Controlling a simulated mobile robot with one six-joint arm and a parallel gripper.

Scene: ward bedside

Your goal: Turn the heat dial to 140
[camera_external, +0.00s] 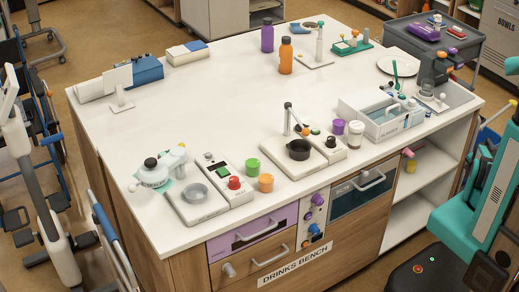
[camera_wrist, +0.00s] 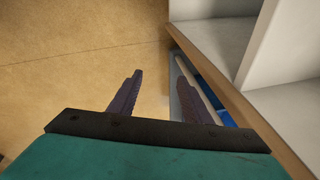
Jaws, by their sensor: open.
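A narrow light control panel (camera_external: 312,212) with several small knobs is set in the front of the bench. Its top knob (camera_external: 317,199) is purple and a lower knob (camera_external: 314,229) is blue. I cannot tell which knob is the heat dial, and its markings and setting are too small to read. My gripper (camera_wrist: 158,82) is open and empty in the wrist view, with its two dark fingers apart above the floor. The panel is not in the wrist view. In the external view my teal arm is at the right edge, away from the panel, and my fingers cannot be made out.
A purple drawer (camera_external: 252,236) is left of the panel and a dark glass-fronted drawer (camera_external: 362,190) is right of it, both with protruding handles. Open white shelves (camera_external: 418,172) are at the bench's right. In the wrist view, a wood edge (camera_wrist: 215,90) runs close beside my right finger.

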